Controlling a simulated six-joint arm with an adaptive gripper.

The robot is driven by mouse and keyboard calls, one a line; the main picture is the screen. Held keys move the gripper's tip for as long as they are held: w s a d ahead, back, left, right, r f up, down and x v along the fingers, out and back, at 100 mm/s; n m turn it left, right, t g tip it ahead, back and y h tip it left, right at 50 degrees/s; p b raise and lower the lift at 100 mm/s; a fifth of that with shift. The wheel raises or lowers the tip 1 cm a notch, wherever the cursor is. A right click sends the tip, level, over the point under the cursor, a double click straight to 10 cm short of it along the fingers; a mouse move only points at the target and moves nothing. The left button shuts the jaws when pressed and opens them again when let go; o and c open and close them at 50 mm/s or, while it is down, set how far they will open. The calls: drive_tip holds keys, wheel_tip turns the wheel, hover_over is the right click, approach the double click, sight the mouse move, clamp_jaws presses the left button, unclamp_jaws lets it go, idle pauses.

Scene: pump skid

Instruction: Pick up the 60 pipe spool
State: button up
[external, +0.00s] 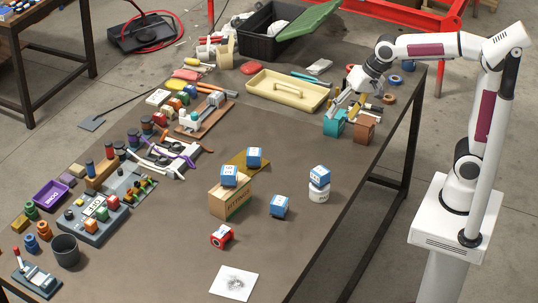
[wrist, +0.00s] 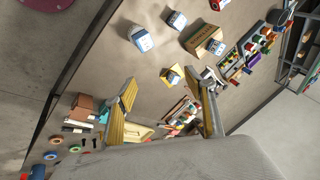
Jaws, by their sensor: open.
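Several blue-and-white blocks stand on the table; I cannot read a 60 on any of them. In the external view one block (external: 229,176) is on a wooden box (external: 231,201), one (external: 254,157) is on a yellow pad (external: 238,161), one (external: 278,206) is on the bare table, and one (external: 319,176) sits on a white round piece (external: 319,193). A smaller red block (external: 221,236) lies nearer the front. My gripper (external: 350,104) is open and empty, above the table's right side, away from these blocks. Its yellow-padded fingers (wrist: 166,102) are spread in the wrist view.
A teal block (external: 333,122) and a brown block (external: 364,126) stand under my gripper. A cream tray (external: 288,101) and a black bin (external: 262,43) are at the back. Coloured parts crowd the left. A white sheet (external: 233,283) lies in front; the table's right front is clear.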

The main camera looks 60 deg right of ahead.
drive_tip(key=w+a+f+m, duration=0.3)
drive_tip(key=w+a, duration=0.5)
drive_tip(key=w, duration=0.1)
drive_tip(key=m+g+y, duration=0.2)
drive_tip(key=m, duration=0.7)
hover_over(226, 228)
drive_tip(key=s+d, duration=0.2)
wheel_tip(226, 228, down, 21)
drive_tip(key=shift+f, duration=0.15)
drive_tip(key=shift+w+d, duration=0.1)
drive_tip(key=shift+w, duration=0.05)
drive_tip(key=shift+x, duration=1.25)
drive_tip(key=shift+f, duration=0.1)
drive_tip(key=shift+x, duration=2.55)
